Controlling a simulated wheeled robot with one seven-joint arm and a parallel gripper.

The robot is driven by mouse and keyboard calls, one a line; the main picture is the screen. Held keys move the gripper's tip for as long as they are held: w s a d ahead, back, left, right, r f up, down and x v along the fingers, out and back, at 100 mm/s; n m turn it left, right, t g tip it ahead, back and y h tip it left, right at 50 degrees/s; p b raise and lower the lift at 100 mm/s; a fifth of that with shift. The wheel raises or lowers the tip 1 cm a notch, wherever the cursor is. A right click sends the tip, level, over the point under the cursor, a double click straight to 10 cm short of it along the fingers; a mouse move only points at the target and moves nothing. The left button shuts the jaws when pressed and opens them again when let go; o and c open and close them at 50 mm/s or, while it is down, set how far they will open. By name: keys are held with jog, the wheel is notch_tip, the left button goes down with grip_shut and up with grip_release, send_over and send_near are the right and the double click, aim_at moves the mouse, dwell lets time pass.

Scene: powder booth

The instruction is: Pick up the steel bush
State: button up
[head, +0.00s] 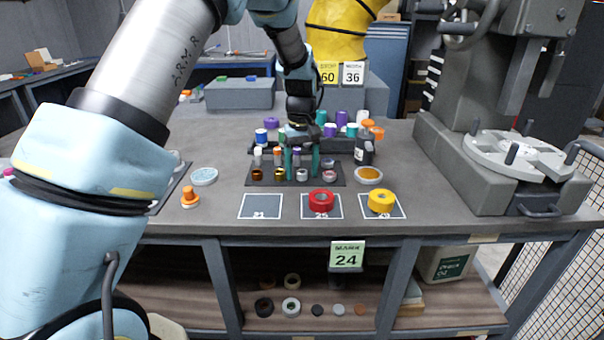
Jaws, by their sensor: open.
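Several small bushes stand in rows on a dark mat (340,181) on the workbench. A silver-grey bush (302,175), which looks like the steel one, is in the front row. Copper-coloured bushes (257,174) stand to its left and a pinkish one (329,175) to its right. My gripper (302,172) points down over the mat with its two teal fingers apart. The fingers show on either side of the grey bush's column, seemingly a little behind it; whether they are around it I cannot tell. Taller pieces behind are partly hidden by the gripper.
A red tape roll (321,201) and a yellow one (381,201) lie on marked squares in front. Coloured caps and a dark bottle (364,148) crowd behind and right of the mat. A grey machine (490,165) stands at right. An orange-topped piece (190,197) stands left.

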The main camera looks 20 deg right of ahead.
grip_shut()
dwell(0.5)
jog(key=shift+r, duration=0.1)
